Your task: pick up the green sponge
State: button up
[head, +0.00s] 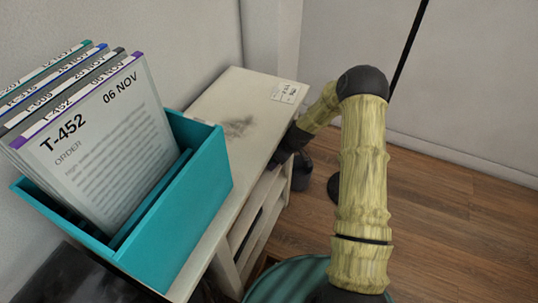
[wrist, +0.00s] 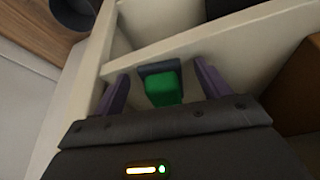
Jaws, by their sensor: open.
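The green sponge (wrist: 163,88) shows in the wrist view as a small bright green block, with a dark grey piece (wrist: 158,67) directly behind it. It is beside the pale shelf unit's boards. My gripper (wrist: 161,70) is open, with one purple finger on each side of the sponge and a visible gap to each. I cannot tell how deep the sponge sits between the fingers. In the head view my arm reaches down beside the white shelf unit (head: 215,105), the gripper is mostly hidden behind its edge, and the sponge is not visible.
A teal box (head: 190,200) of order cards (head: 100,145) stands on the unit. Pale boards (wrist: 215,38) cross close beyond the fingers, and a brown panel (wrist: 300,90) is at right. A dark round object (head: 303,172) stands on the floor. The wooden floor (head: 450,200) at right is mostly clear.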

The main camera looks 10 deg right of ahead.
jog(key=c, duration=1)
jog(key=shift+c, duration=0.2)
jog(key=shift+r, duration=0.1)
jog(key=shift+r+p, duration=0.1)
jog(key=shift+p, duration=0.25)
jog(key=s+d+p, duration=0.2)
jog(key=s+d, duration=1)
jog(key=d, duration=0.1)
jog(key=shift+s, duration=0.2)
